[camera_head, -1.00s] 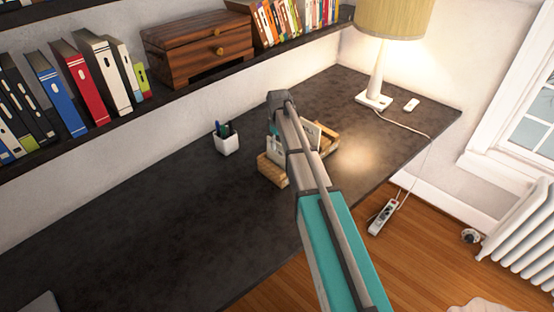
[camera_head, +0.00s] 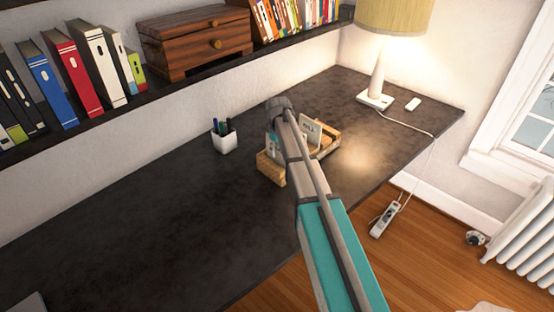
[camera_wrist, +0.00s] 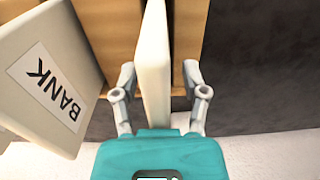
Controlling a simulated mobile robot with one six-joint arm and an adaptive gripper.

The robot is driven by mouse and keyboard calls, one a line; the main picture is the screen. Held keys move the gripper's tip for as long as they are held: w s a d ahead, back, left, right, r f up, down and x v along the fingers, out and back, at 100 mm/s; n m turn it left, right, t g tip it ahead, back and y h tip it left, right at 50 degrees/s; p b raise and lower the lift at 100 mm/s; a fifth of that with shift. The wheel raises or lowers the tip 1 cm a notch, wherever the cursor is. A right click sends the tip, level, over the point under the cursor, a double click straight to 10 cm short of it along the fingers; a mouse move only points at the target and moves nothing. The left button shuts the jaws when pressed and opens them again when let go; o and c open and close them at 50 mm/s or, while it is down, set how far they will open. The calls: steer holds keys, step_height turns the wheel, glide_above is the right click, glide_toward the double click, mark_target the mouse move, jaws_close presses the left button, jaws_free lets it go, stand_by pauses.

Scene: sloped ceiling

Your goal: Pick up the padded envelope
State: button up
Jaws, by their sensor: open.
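In the wrist view my gripper (camera_wrist: 158,75) is open, with one finger on each side of a thick cream item (camera_wrist: 154,50) seen edge-on. It looks like the padded envelope, standing upright in a slot of a wooden holder (camera_wrist: 109,30). Small gaps show between it and the fingers. To its left a tilted cream item with a white BANK label (camera_wrist: 45,80) stands close to the left finger. In the head view the wooden holder (camera_head: 271,172) sits on the dark desk, partly covered by my arm. My fingers are mostly hidden there.
A white pen cup (camera_head: 224,140) stands left of the holder on the desk (camera_head: 130,215). A lamp (camera_head: 377,80) and its cord are at the back right. A shelf with books and a wooden chest (camera_head: 195,45) runs above.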

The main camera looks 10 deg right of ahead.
stand_by(0.6)
jaws_close()
